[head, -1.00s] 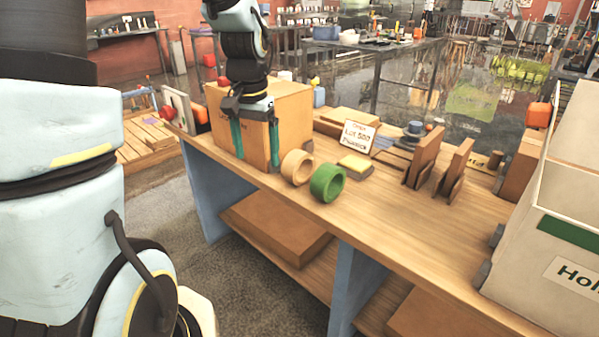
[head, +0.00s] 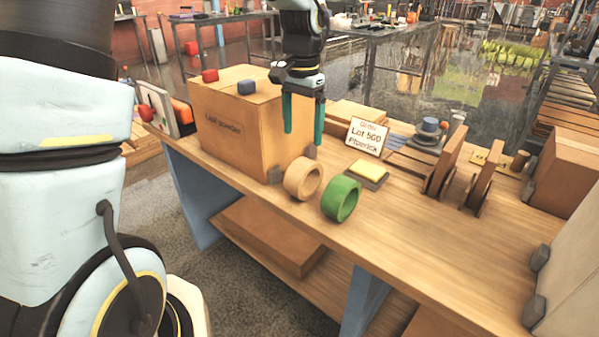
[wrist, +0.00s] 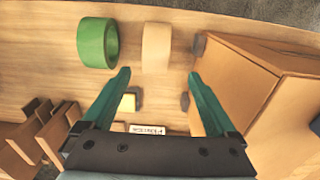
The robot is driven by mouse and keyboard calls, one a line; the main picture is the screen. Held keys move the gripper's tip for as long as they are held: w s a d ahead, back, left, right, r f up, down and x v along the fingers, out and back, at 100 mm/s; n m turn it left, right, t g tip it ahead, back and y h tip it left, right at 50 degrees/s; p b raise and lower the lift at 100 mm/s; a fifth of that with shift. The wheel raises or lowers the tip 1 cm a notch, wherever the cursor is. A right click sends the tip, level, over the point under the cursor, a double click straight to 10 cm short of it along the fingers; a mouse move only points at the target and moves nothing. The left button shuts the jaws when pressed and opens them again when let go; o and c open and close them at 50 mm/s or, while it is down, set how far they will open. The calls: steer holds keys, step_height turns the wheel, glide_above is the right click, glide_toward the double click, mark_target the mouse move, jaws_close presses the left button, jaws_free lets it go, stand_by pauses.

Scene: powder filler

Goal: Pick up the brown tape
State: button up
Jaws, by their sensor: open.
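The brown tape (head: 303,178) is a tan roll standing on its edge on the wooden bench, just right of the cardboard box. It also shows in the wrist view (wrist: 156,47), at the top middle, ahead of and between the fingertips. My gripper (head: 304,138) is open and empty, pointing down above the bench behind the tape. In the wrist view its two teal fingers (wrist: 158,75) are spread wide, with nothing between them. The green tape roll (head: 341,199) stands just right of the brown one, with a small gap; it also shows in the wrist view (wrist: 97,43).
The large cardboard box (head: 232,126) stands close left of the tape, with small blocks on top. Wooden holders (head: 447,164) stand further right. The bench front right is clear.

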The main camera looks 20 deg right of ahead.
mark_target(304, 162)
step_height(304, 162, down, 4)
steer(key=shift+f+p, duration=0.25)
steer(key=shift+p, duration=0.05)
steer(key=shift+s+d+f+p, duration=0.15)
steer(key=shift+f+p, duration=0.15)
steer(key=shift+f, duration=0.6)
steer(key=shift+s+a+f+p, duration=0.15)
steer(key=shift+f+p, duration=0.1)
steer(key=shift+f, duration=0.7)
steer(key=shift+s+d+f+p, duration=0.15)
steer(key=shift+f+p, duration=0.15)
steer(key=shift+f, duration=0.6)
jaws_close()
